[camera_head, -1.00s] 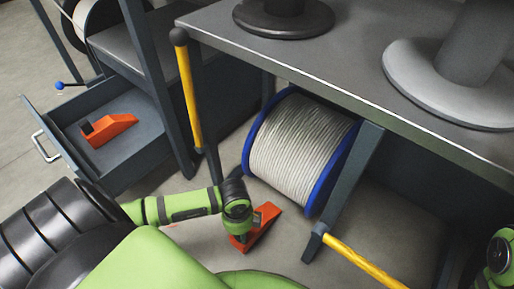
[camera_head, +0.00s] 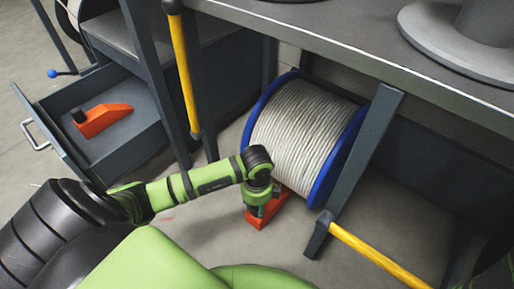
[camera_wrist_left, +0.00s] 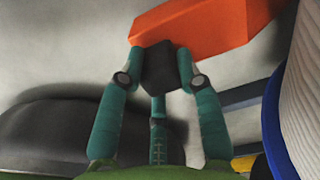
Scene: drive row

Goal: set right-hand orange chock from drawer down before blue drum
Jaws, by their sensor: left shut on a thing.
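The orange wedge chock (camera_head: 268,212) has a dark block on it and is low over or on the floor before the blue drum. My left gripper (camera_head: 258,204) is above it, its fingers shut on the dark block (camera_wrist_left: 158,66). The chock's orange body (camera_wrist_left: 205,28) lies beyond the fingertips in the left wrist view. The blue drum (camera_head: 356,160), wound with pale rope, stands under the bench. Its blue rim (camera_wrist_left: 273,125) is at the right of the wrist view. I cannot tell whether chock and drum touch. My right gripper is not in view.
Another orange chock (camera_head: 104,118) lies in the open drawer (camera_head: 62,140) at the left. A bench leg (camera_head: 362,150) and a yellow bar (camera_head: 370,258) stand right of the drum. A yellow upright (camera_head: 184,75) is at left. The bench top (camera_head: 330,30) overhangs the drum.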

